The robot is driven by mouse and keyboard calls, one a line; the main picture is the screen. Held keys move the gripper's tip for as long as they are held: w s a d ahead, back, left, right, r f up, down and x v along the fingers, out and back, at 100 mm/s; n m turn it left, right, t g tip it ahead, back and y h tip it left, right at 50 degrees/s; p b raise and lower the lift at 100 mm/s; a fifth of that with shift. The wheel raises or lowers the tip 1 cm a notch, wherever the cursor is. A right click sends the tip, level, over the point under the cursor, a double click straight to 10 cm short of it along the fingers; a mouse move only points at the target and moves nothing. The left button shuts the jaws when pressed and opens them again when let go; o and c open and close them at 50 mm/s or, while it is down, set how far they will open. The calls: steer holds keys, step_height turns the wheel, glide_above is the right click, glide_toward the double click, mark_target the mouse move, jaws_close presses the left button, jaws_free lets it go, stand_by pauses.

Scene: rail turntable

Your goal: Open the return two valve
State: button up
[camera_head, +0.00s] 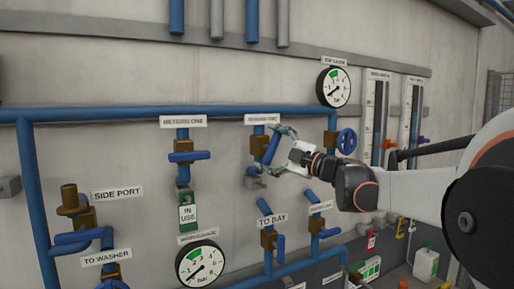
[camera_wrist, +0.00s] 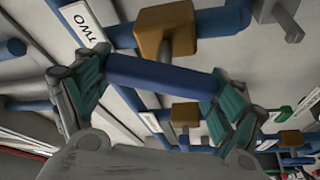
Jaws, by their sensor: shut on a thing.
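The return two valve has a blue lever handle (camera_head: 270,150) under a partly blurred label (camera_head: 262,119). In the head view the handle stands steeply, tilted a little from its vertical pipe. My gripper (camera_head: 279,151) is shut on this handle. In the wrist view the handle (camera_wrist: 160,75) spans between the green finger pads (camera_wrist: 158,84), one at each end. The brass valve body (camera_wrist: 165,32) sits just behind it, with a label reading TWO (camera_wrist: 82,25) beside it. My gripper hides part of the valve in the head view.
To the left, another valve (camera_head: 183,157) has its handle crosswise and a green IN USE tag (camera_head: 188,214) below. A gauge (camera_head: 333,87) and a round blue handwheel (camera_head: 347,141) are at upper right. Lower valves (camera_head: 270,240) stand below my gripper, close together.

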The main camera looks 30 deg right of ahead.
steer(key=shift+n+g, duration=0.6)
steer(key=shift+n, duration=0.9)
steer(key=shift+f, duration=0.1)
steer(key=o, duration=0.9)
